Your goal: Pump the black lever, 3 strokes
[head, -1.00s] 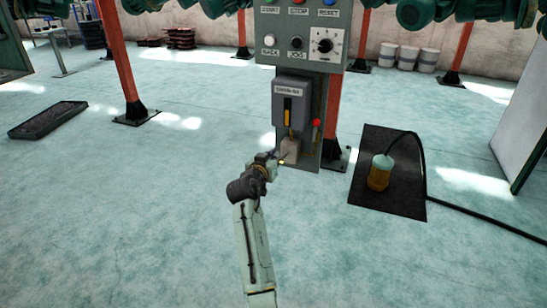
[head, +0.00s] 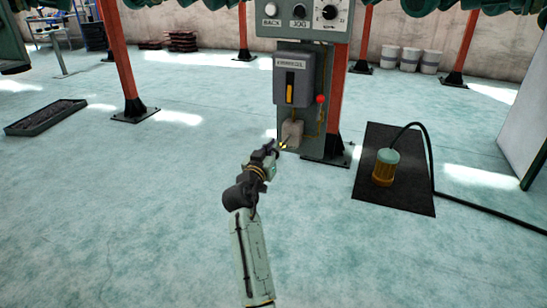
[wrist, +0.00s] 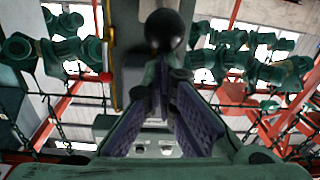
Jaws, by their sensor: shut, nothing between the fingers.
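A round black knob (wrist: 163,30), which looks like the end of the black lever, fills the top middle of the wrist view, just beyond my fingertips. Whether they touch it I cannot tell. In the head view the black lever cannot be made out clearly. A pale pump block (head: 292,132) with a brass rod sits low on the grey-green post. My gripper (head: 273,146) is just left of and below this block. In the wrist view my gripper (wrist: 168,78) has its fingers drawn together with nothing held.
A grey box with a yellow slot (head: 290,88) is above the block, with a red knob (head: 320,99) beside it. A dark mat (head: 405,198) with a yellow-and-teal canister (head: 385,168) and black cable lies to the right.

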